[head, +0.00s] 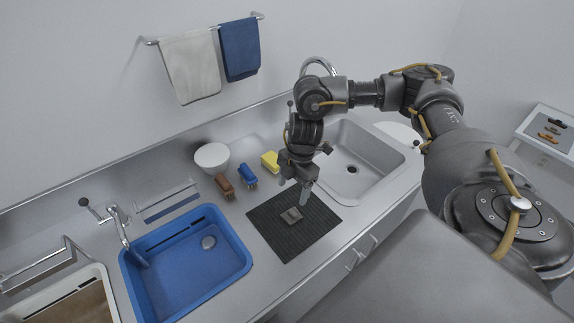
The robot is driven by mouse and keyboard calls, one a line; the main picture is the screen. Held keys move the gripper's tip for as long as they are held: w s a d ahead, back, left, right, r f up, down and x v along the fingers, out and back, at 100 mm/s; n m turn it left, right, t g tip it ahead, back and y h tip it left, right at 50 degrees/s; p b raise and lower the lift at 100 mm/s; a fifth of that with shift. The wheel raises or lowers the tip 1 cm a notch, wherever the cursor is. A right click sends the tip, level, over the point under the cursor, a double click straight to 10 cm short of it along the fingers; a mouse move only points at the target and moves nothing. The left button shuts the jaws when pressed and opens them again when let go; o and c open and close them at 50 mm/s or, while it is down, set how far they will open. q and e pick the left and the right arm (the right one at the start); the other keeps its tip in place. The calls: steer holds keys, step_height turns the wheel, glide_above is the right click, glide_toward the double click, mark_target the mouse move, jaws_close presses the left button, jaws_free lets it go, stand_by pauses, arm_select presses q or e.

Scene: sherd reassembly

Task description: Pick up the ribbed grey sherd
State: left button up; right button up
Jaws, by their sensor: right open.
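The ribbed grey sherd (292,215) lies on a dark ribbed mat (272,218) on the counter. It looks small and flat, and its fine detail is hard to make out. My right gripper (293,196) is open and points down above the mat, just above and behind the sherd in the picture. Nothing shows between its fingers. Whether the fingertips touch the sherd cannot be told. My left gripper is not in view.
A blue basin (185,262) stands left of the mat, and a steel sink (372,158) lies to the right. Brown (225,186), blue (247,175) and yellow (270,161) items stand behind the mat, near a white round object (211,157).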

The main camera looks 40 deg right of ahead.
steer(key=d, duration=0.1)
steer(key=p, duration=0.1)
glide_above(292, 212)
steer(key=f, duration=0.5)
steer(key=shift+d+f, duration=0.1)
steer(key=shift+d, duration=0.3)
steer(key=shift+s+a+f+p, duration=0.1)
steer(key=shift+s+f+p, duration=0.05)
steer(key=shift+f+p, duration=0.3)
step_height(292, 212, down, 4)
steer(key=shift+a+r+p, duration=0.15)
steer(key=shift+r+p, duration=0.05)
steer(key=shift+p, duration=0.4)
steer(key=shift+f, duration=0.3)
steer(key=shift+a, duration=0.1)
steer(key=shift+c, duration=0.4)
steer(key=c, duration=1)
